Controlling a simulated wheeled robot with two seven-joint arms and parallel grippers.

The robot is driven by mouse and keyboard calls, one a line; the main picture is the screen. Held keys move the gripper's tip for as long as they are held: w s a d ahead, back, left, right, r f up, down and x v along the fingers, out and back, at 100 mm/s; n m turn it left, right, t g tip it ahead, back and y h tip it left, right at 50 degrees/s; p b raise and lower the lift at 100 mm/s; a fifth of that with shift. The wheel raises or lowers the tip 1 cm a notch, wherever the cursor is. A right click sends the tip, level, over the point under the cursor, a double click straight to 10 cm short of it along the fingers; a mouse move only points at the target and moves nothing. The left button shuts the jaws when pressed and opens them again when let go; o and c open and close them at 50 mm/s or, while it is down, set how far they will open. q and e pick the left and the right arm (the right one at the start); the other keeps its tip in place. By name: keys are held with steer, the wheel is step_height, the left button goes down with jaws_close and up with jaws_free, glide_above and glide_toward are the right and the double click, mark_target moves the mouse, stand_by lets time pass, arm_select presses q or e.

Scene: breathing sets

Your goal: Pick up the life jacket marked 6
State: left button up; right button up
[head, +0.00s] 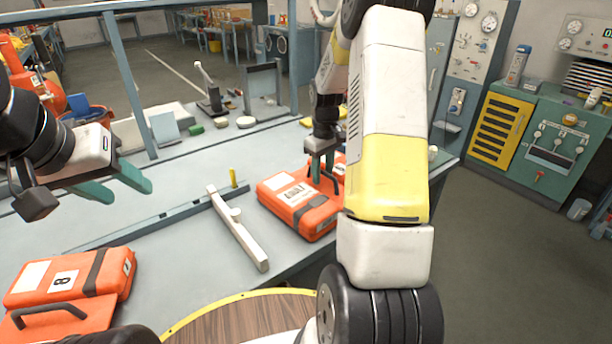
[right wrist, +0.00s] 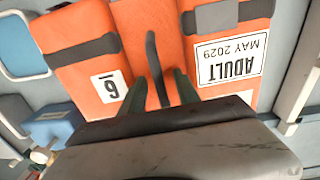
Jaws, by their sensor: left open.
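An orange life jacket (head: 300,205) with a dark strap lies on the grey bench at the centre. In the right wrist view the orange jacket (right wrist: 78,68) shows a small number label that looks like a 6, while its ADULT label is upside down. My right gripper (right wrist: 160,82) is over it, its green fingers apart on both sides of the black handle (right wrist: 153,60). In the head view my right gripper (head: 322,168) is partly hidden by my arm. My left gripper (head: 118,185) is open and empty above the bench's left side.
Another orange jacket (head: 65,280), marked 8, lies at the lower left. A white bar (head: 238,228) lies between the two jackets. A low rail (head: 150,225) runs along the bench. A blue-grey post (head: 128,85) rises behind my left gripper.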

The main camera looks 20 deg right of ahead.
steer(key=shift+c, duration=0.5)
jaws_close()
steer(key=shift+w+r, duration=0.1)
steer(key=shift+r, duration=0.05)
stand_by(0.7)
